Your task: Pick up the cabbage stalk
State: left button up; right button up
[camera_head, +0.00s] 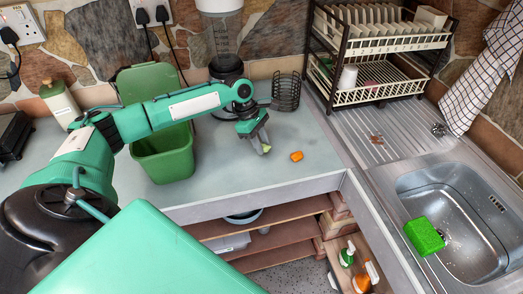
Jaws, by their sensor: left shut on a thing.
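My left gripper (258,138) is low over the counter, right of the green bin. It is shut on a small pale green piece, which looks like the cabbage stalk (266,149). The fingers hide most of the stalk, and I cannot tell if it touches the counter. My right gripper is not in view.
A green bin (165,163) with its lid raised stands left of the gripper. A small orange piece (296,156) lies to the right. Behind are a blender (226,72) and a dark wire basket (286,93). A dish rack (380,50) and sink (468,213) are at right.

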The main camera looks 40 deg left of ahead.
pick_arm(q)
notch_tip(320, 180, up, 16)
jog(key=shift+r+b, duration=0.1)
jog(key=shift+b, duration=0.75)
